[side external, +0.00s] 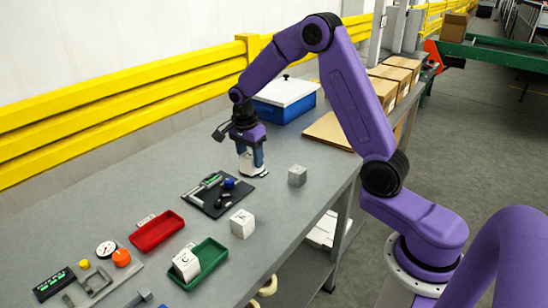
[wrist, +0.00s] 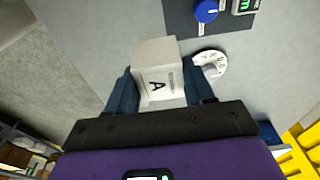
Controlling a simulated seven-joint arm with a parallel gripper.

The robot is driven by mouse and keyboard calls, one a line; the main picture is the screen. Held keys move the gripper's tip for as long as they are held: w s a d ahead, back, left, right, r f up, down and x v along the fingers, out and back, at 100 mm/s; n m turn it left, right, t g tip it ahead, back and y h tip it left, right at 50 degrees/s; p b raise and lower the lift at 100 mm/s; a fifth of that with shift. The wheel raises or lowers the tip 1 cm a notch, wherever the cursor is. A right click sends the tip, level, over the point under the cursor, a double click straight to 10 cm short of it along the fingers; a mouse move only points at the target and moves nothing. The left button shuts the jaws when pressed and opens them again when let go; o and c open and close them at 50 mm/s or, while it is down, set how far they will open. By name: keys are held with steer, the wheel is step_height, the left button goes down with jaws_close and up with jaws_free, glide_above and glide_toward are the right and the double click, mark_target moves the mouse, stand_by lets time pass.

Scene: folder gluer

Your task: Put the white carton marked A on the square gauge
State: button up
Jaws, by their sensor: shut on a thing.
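My gripper (side external: 250,158) is shut on a white carton (wrist: 158,75) marked A. The wrist view shows the carton between the two blue fingers, with the letter A facing the camera. A small square metal frame (side external: 94,281), which may be the square gauge, lies at the bench's lower left, far from my gripper.
The black mat (side external: 207,204) carries a blue-knobbed device and small parts. Another white carton (side external: 242,223), a grey cube (side external: 297,176), a red tray (side external: 157,231) and a green tray (side external: 213,269) with a carton marked C (side external: 187,265) stand nearby. A white numbered dial (wrist: 212,65) lies beside the held carton.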

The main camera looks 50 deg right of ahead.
steer(key=w+a+f, duration=0.3)
steer(key=w+a, duration=0.6)
steer(key=a, duration=0.2)
steer(key=shift+w+d+f, duration=0.1)
steer(key=shift+f, duration=1.25)
steer(key=shift+w+d+f, duration=0.1)
steer(key=shift+f, duration=1.2)
steer(key=o, duration=1.1)
steer(key=shift+r, duration=5)
